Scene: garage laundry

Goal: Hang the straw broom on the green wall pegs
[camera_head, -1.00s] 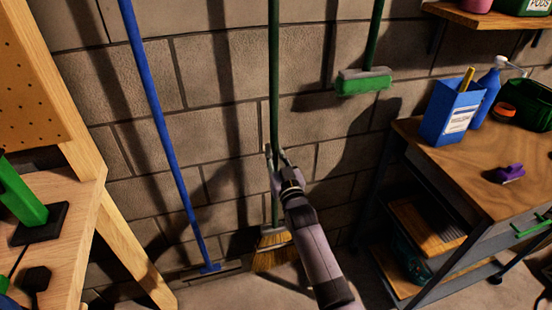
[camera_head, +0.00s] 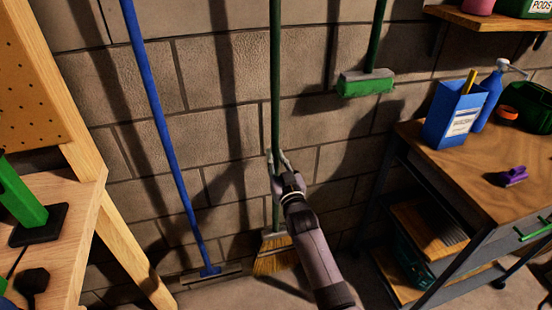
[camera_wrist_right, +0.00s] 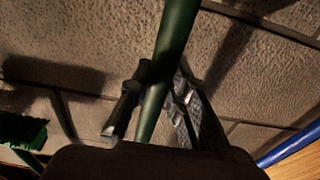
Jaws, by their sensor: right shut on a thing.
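The straw broom (camera_head: 273,258) hangs upright, bristles down, in front of the block wall, with its long green handle (camera_head: 275,70) running out of the top of the head view. I cannot tell whether its bristles touch the floor. My right gripper (camera_head: 277,160) is shut on the lower handle, above the bristles. In the right wrist view, the green handle (camera_wrist_right: 170,60) passes between the fingers (camera_wrist_right: 155,105). The handle's top end and the green wall pegs are out of view. My left gripper is not in view.
A blue-handled tool (camera_head: 160,125) leans left of the broom. A green brush (camera_head: 366,83) hangs to the right. A wooden bench (camera_head: 75,225) stands left; a cart (camera_head: 470,150) with a blue box (camera_head: 452,112) stands right. A shelf (camera_head: 480,17) is at upper right.

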